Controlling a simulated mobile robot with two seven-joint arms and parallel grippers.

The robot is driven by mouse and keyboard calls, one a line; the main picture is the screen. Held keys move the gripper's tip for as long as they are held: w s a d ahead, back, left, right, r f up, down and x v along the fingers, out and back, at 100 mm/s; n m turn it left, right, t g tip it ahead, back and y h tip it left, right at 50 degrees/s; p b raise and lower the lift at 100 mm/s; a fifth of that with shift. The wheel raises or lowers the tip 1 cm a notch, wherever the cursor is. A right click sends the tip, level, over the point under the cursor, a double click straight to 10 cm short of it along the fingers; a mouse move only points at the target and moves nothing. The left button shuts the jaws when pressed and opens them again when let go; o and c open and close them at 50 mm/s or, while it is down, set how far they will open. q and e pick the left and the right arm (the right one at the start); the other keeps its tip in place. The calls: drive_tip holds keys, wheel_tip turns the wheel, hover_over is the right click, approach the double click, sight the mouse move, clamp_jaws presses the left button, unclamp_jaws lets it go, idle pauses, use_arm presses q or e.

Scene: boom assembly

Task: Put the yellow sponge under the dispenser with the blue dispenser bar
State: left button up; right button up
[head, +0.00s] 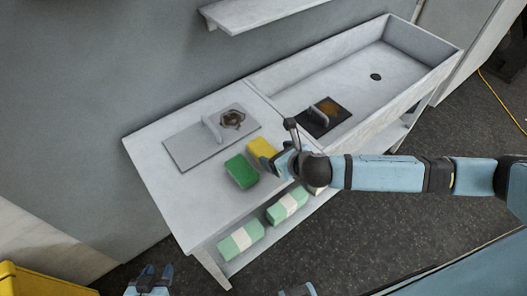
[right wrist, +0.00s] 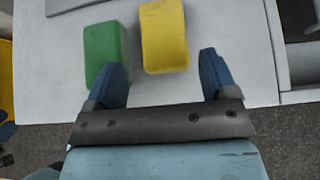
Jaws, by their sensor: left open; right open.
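The yellow sponge (head: 261,146) lies on the counter beside the green sponge (head: 241,171). In the right wrist view the yellow sponge (right wrist: 164,37) is ahead of and partly between my open fingers, and the green sponge (right wrist: 104,48) is by the left finger. My right gripper (head: 276,163) is open at the yellow sponge's near end and hides part of it. It also shows in the right wrist view (right wrist: 161,62). My left gripper (head: 151,279) is open and empty, low and left of the counter. I cannot make out a dispenser with a blue bar.
A grey plate (head: 185,148) with an upright piece and a brown-stained opening lies behind the sponges. A dark plate (head: 329,112) lies in the sink basin (head: 425,50). Green-and-white packs (head: 240,240) are on the lower shelf. A wall shelf (head: 250,13) is above.

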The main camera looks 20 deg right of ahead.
sight(265, 151)
drive_tip(key=shift+f+p+x, duration=0.2)
drive_tip(key=shift+p+x, duration=0.1)
drive_tip(key=shift+x, duration=3.2)
drive_tip(key=shift+s+d, duration=0.15)
drive_tip(key=shift+d, duration=0.05)
drive_tip(key=c, duration=0.7)
drive_tip(key=shift+c, duration=0.2)
drive_tip(key=shift+r, duration=0.1)
wheel_tip(265, 151, up, 20)
drive_tip(key=s+d+f+m+h+p, duration=0.1)
drive_tip(key=s+d+f+m+h, duration=0.1)
drive_tip(key=s+d, duration=0.5)
drive_tip(key=shift+s+d+m+h+p, duration=0.2)
drive_tip(key=shift+s+m+h+p, duration=0.2)
drive_tip(key=shift+m+h, duration=0.55)
drive_tip(key=shift+r+t, duration=0.1)
drive_tip(key=shift+t, duration=0.2)
